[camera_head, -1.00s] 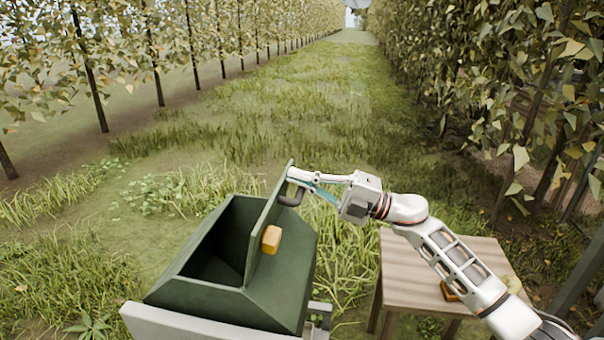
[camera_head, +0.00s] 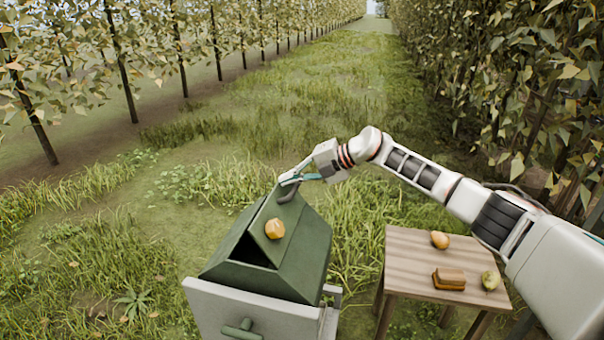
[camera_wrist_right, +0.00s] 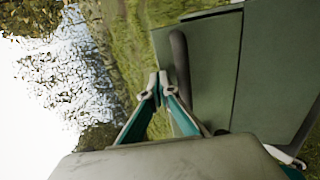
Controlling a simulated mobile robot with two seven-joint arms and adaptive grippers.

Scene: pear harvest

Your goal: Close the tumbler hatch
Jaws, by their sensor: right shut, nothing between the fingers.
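The green tumbler (camera_head: 262,281) stands on a light grey stand in the head view. Its hatch (camera_head: 287,212) leans over the opening, partly lowered, and a dark gap (camera_head: 258,250) shows beneath it. A dark handle (camera_head: 290,194) is at the hatch's upper end; it also shows in the right wrist view (camera_wrist_right: 180,75) beside the green hatch panel (camera_wrist_right: 213,70). My right gripper (camera_head: 287,180) is shut and empty, at the handle; its fingertips (camera_wrist_right: 160,85) appear beside the handle, and contact is unclear. My left gripper is not in view.
A rounded yellow-orange thing (camera_head: 275,229) is on the hatch face. A wooden table (camera_head: 408,262) at the right bears an orange fruit (camera_head: 439,240), a brown block (camera_head: 449,279) and a greenish pear (camera_head: 490,281). Grass lies behind; leafy rows flank it.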

